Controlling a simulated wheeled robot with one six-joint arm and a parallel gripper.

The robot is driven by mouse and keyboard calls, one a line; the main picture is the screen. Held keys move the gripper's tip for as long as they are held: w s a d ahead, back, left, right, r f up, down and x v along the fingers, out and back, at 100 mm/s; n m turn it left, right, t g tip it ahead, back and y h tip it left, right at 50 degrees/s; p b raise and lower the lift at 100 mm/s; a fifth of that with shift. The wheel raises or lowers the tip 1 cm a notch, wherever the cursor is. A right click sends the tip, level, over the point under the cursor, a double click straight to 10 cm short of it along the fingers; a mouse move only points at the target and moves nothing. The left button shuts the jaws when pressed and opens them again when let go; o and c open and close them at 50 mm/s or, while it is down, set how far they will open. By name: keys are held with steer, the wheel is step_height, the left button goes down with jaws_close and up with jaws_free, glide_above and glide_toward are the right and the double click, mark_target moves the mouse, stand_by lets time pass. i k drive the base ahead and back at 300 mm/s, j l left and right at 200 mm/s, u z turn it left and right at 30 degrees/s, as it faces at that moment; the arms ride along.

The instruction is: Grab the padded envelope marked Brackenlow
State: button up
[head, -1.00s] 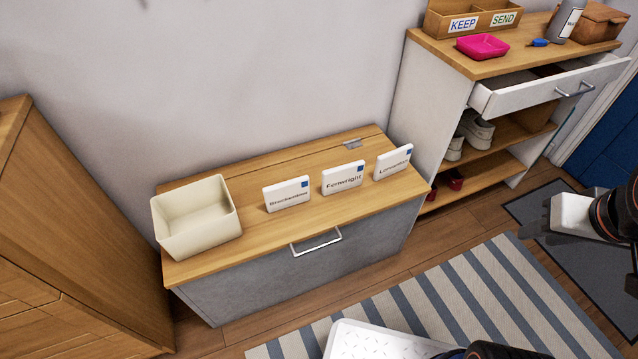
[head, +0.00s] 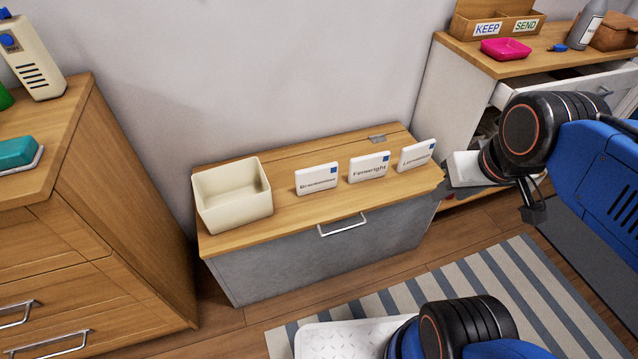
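The white padded envelope whose label reads like Brackenlow (head: 316,179) stands upright, leaning slightly back, on the wooden lid of the grey bench (head: 262,232). It is the leftmost of three similar envelopes, each with a blue corner square; its small print is blurred. Beside it stand the Fenwright envelope (head: 369,168) and, at the right, one that reads like Lorventon (head: 417,156). My gripper (head: 488,198) hangs in front of the bench's right end, its dark fingers spread apart with nothing between them. It is well to the right of the Brackenlow envelope and touches no envelope.
A cream open bin (head: 235,207) stands left of the envelopes. A wooden drawer cabinet (head: 95,230) rises at the left. At the right, a shelf unit (head: 455,75) has its drawer (head: 520,88) pulled out, with a KEEP/SEND organiser (head: 497,25) and a pink tray (head: 505,50) on top.

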mark_target(318, 178)
steer(key=l+u, duration=0.5)
steer(key=l, duration=1.45)
steer(key=k, duration=0.05)
